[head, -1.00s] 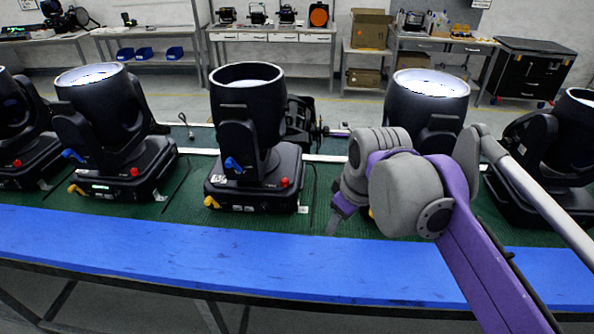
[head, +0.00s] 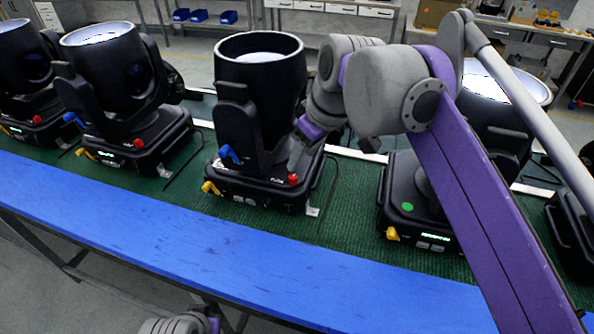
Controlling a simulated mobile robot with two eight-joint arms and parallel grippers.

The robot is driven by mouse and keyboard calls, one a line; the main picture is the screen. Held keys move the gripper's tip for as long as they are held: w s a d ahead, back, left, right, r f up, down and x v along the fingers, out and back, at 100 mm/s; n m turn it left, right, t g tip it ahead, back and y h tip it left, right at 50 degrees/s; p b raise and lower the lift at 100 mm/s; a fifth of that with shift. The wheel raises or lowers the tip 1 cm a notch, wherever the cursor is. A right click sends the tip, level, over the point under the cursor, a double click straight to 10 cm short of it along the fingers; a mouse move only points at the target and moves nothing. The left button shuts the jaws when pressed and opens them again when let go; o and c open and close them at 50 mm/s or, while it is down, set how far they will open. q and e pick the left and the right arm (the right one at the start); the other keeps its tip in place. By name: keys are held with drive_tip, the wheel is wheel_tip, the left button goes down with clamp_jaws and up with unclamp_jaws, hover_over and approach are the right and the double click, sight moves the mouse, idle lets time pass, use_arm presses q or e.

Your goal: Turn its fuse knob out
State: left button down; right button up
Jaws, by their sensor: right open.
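A black par can (head: 237,125) stands upright on its base in the middle of the bench. A red knob (head: 293,180), likely the fuse knob, sits on the front right of that base. My right gripper (head: 297,155) points down just above the red knob, and its fingertips look very close to it. It is open; I cannot tell whether a finger touches the knob. The far finger is mostly hidden. Part of my left arm shows at the bottom edge, with its fingers out of the picture.
More par cans stand on the green mat (head: 345,215): one close on the left (head: 110,75), another on the right (head: 405,195) with a green dot, partly behind my right arm. A blue lever (head: 229,154) and yellow connector (head: 211,188) are left of the knob. The blue bench edge (head: 240,250) is clear.

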sight(293, 177)
drive_tip(key=x, duration=0.8)
drive_tip(key=shift+w+f+b, duration=0.1)
drive_tip(key=shift+f+b, duration=0.1)
drive_tip(key=shift+b, duration=0.15)
clamp_jaws()
